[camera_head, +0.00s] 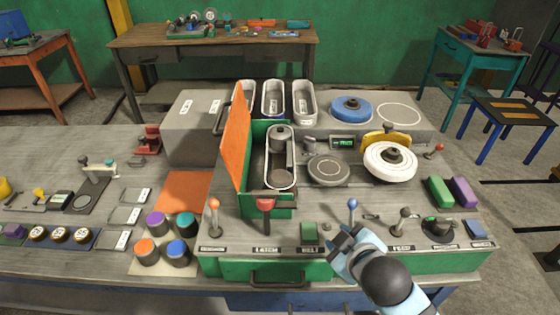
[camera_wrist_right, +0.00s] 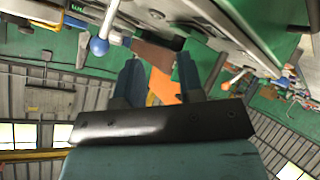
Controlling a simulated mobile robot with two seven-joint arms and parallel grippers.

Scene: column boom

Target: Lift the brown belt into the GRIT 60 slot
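My right gripper (camera_head: 345,238) is low over the front of the green machine, just below the blue-knobbed lever (camera_head: 352,205). In the right wrist view its fingers (camera_wrist_right: 158,78) are apart with nothing held between them; the blue knob (camera_wrist_right: 99,46) shows to their left. A loop-shaped belt (camera_head: 296,172) seems to run round two rollers in the machine's open housing; its colour looks greyish and I cannot tell whether it is the brown one. Three grey oblong slots (camera_head: 305,103) stand behind the housing; their labels are too small to read. My left gripper is out of view.
The orange door (camera_head: 236,145) stands open left of the belt housing. A red-knobbed lever (camera_head: 265,204) and an orange-knobbed lever (camera_head: 214,204) rise along the front panel. A white wheel (camera_head: 389,165) is at the right. Coloured pots (camera_head: 147,252) stand at the left.

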